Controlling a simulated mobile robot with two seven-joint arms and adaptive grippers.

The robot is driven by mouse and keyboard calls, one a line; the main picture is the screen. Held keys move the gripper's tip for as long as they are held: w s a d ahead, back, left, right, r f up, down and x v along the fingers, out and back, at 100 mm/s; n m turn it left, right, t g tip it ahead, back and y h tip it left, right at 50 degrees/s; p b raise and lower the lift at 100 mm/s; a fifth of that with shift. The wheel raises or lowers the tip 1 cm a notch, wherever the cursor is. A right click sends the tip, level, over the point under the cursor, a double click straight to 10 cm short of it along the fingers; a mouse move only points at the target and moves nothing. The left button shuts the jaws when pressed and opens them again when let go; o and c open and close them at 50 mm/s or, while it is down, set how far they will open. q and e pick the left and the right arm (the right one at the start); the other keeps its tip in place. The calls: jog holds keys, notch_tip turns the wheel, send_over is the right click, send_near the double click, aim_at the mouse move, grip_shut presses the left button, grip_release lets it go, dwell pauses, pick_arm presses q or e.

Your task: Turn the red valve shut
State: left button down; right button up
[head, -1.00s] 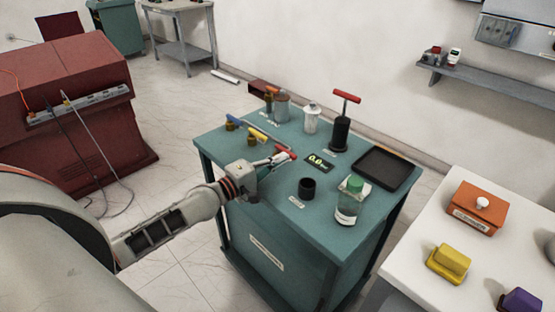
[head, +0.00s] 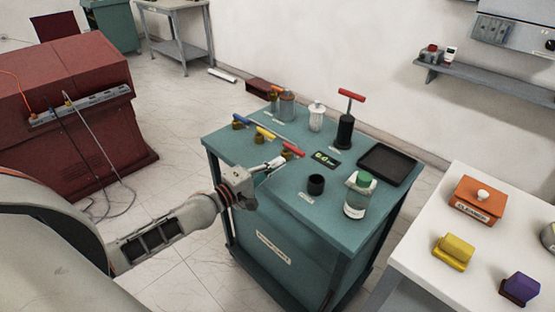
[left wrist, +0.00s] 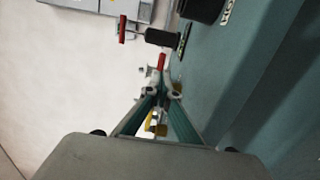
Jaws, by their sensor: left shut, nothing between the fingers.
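The red valve (head: 293,150) is a short red lever handle at the front end of a row of levers on the teal cart (head: 252,156). Its handle lies roughly parallel to the yellow and blue ones; its body is mostly hidden by my fingers. My left gripper (head: 279,162) is shut and empty, with its fingertips close beside the red handle, on its near-left side. Contact cannot be told. In the left wrist view the red handle (left wrist: 161,61) shows just beyond my closed fingertips (left wrist: 161,88). My right gripper is not in view.
A yellow lever (head: 265,133) and a blue lever (head: 242,119) stand behind the red one. A black cup (head: 316,185), a green-capped jar (head: 357,198), a black tray (head: 387,165) and a red-handled pump (head: 345,131) share the cart. A white table (head: 420,230) stands right.

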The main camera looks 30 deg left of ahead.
pick_arm(q)
jog(key=v, duration=0.8)
jog(key=shift+s+b, duration=0.3)
jog(key=shift+s, duration=0.05)
jog(key=shift+d+f, duration=0.1)
jog(key=shift+d, duration=0.1)
jog(key=s+d+f+m+g+y, duration=0.1)
jog(key=s+d+f+m+g, duration=0.1)
jog(key=s+d+f+m, duration=0.2)
jog(key=s+d+f+m+g+y, duration=0.1)
jog(key=s+d+f+m, duration=0.4)
jog(key=f, duration=0.7)
jog(key=s+d+f+m+g+y, duration=0.1)
jog(key=s+d+f+m+g, duration=0.2)
jog(key=s+f+m, duration=0.5)
jog(key=shift+s+d+m, duration=0.3)
jog(key=shift+d+m, duration=0.4)
jog(key=shift+d, duration=0.1)
